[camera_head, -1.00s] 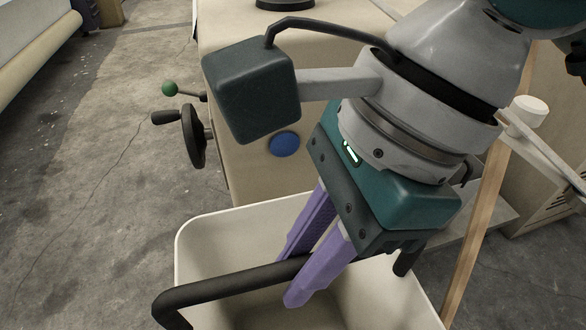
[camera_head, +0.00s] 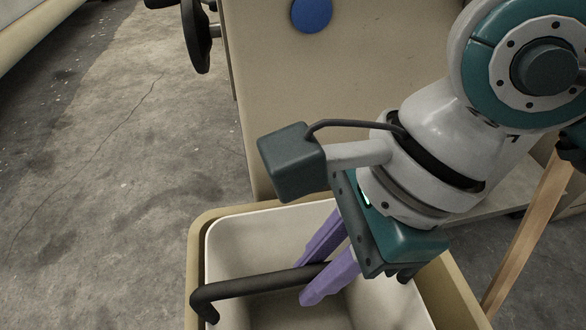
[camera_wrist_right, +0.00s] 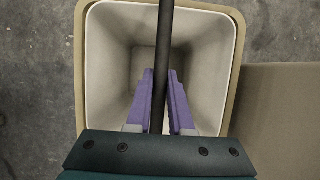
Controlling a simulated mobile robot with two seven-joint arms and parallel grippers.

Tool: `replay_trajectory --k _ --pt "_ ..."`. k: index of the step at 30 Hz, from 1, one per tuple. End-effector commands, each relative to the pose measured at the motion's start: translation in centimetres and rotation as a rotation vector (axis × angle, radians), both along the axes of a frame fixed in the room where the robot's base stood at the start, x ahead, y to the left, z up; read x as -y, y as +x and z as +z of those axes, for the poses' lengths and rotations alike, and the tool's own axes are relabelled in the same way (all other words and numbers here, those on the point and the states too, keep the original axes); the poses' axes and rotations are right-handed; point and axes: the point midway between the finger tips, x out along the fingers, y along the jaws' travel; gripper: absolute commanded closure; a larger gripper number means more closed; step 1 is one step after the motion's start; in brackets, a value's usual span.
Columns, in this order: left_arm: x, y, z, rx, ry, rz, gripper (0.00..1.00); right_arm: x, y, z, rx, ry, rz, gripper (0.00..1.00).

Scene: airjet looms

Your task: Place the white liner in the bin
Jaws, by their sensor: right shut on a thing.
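The white liner (camera_head: 240,245) is a deep open tub with a black bar handle (camera_head: 250,284) across its top. My right gripper (camera_head: 308,278) has purple fingers, one on each side of the handle, and is shut on it. The tan bin (camera_head: 458,292) shows around the liner's rim. In the right wrist view the liner (camera_wrist_right: 108,60) sits within the bin's rim (camera_wrist_right: 240,50), with a narrow tan border around it. How deep the liner sits, and whether it touches the bin's floor, is hidden. My left gripper is not in view.
A beige machine panel with a blue disc (camera_head: 311,12) stands just behind the bin. A black handwheel (camera_head: 196,38) juts from its left side. A wooden post (camera_head: 530,235) leans at the right. The concrete floor (camera_head: 110,220) on the left is clear.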

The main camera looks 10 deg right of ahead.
Motion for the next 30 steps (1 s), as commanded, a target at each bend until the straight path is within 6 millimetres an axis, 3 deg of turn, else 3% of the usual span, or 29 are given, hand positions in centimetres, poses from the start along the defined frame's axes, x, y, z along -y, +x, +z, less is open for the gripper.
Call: replay_trajectory --k 1,8,15,26,27,30 --pt "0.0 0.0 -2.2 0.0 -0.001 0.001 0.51 -0.1 0.0 -2.3 -0.001 0.003 -0.001 1.0" --pt "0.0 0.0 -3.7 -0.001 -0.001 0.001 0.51 -0.1 0.0 -4.2 0.002 0.002 -0.001 1.0" --pt "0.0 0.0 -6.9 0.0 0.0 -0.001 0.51 -0.1 0.0 -7.8 0.0 0.003 -0.001 1.0" --pt "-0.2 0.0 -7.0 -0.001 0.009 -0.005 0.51 0.0 0.0 -7.9 0.001 0.002 0.0 1.0" --pt "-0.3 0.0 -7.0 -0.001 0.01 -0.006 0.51 0.0 0.0 -8.0 -0.001 0.0 0.0 0.79" --pt "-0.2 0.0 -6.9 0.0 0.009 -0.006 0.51 0.0 0.0 -7.9 -0.001 0.0 0.0 0.68"
